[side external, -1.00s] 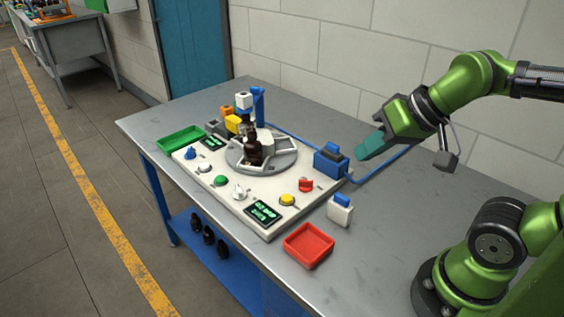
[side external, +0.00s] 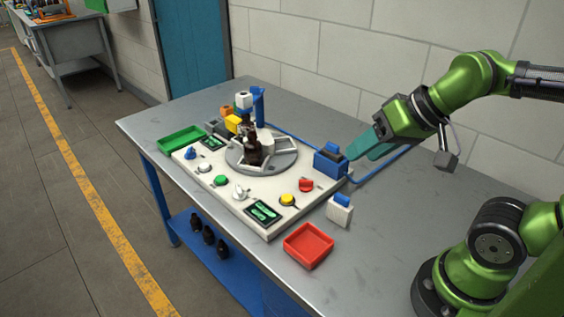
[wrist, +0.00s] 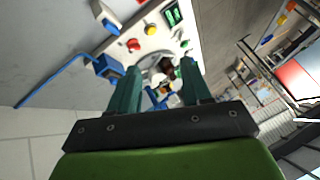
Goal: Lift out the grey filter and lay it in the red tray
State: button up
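The red tray (side external: 309,246) is empty on the table, in front of the panel's right corner. A blue housing (side external: 330,163) stands at the panel's far right corner, with a blue lid-like part at its top and a dark grey patch in its upper opening. I cannot tell whether that patch is the grey filter; no separate filter shows. My gripper (side external: 363,156) has teal fingers, spread and empty, just right of and above the housing. In the wrist view my gripper (wrist: 158,69) is open, with the housing (wrist: 108,67) outside the left finger.
A white block with a blue top (side external: 340,212) stands between housing and tray. The white panel (side external: 215,185) carries knobs, displays and a grey turntable (side external: 283,160) with amber bottles (side external: 252,150). A blue hose (side external: 385,168) runs from the housing. A green tray (side external: 181,138) is at left.

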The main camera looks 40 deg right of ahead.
jog(key=shift+o, duration=0.5)
jog(key=shift+d+f, duration=0.1)
jog(key=n+g+h, duration=0.2)
jog(key=n+g, duration=0.1)
jog(key=g, duration=0.4)
send_over(333, 144)
jog(key=n, duration=0.1)
jog(key=f, duration=1)
jog(key=shift+s+f, duration=0.1)
jog(key=shift+s, duration=0.15)
jog(key=shift+w+f, duration=0.2)
jog(key=shift+f, duration=2.65)
grip_shut()
